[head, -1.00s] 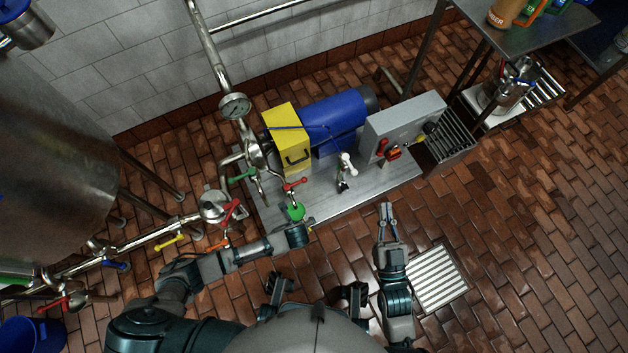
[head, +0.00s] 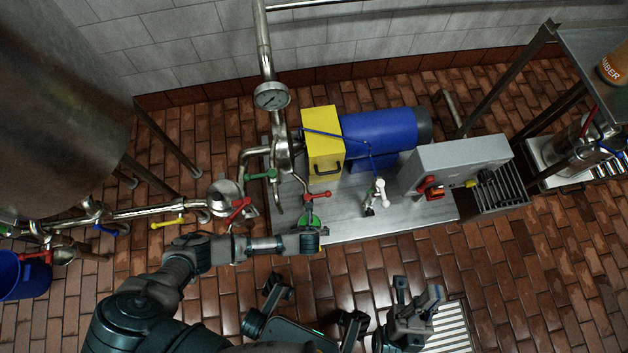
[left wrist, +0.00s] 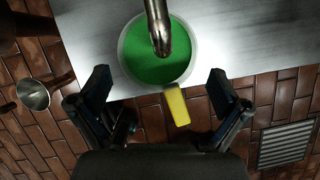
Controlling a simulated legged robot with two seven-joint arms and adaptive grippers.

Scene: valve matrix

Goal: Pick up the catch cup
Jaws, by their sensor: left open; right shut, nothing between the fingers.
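The catch cup shows in the left wrist view as a round, pale-rimmed cup with a green inside (left wrist: 140,68) and a yellow handle (left wrist: 177,105) pointing toward me. It stands at the edge of the metal base plate (left wrist: 245,40), below a pipe end (left wrist: 157,28) that hides part of it. In the head view its green (head: 308,221) shows just beyond my left gripper (head: 312,240). In the left wrist view my left gripper (left wrist: 160,78) is open, with one finger on each side of the cup's near part and the handle. My right gripper (head: 420,290) is shut and empty, low at right.
A red-handled valve (head: 317,195) is close above the cup. A white tap (head: 379,192), blue motor (head: 380,134) and grey control box (head: 455,165) stand on the plate. A steel tank (head: 60,95) and pipes fill the left. A floor drain (head: 450,330) lies at lower right.

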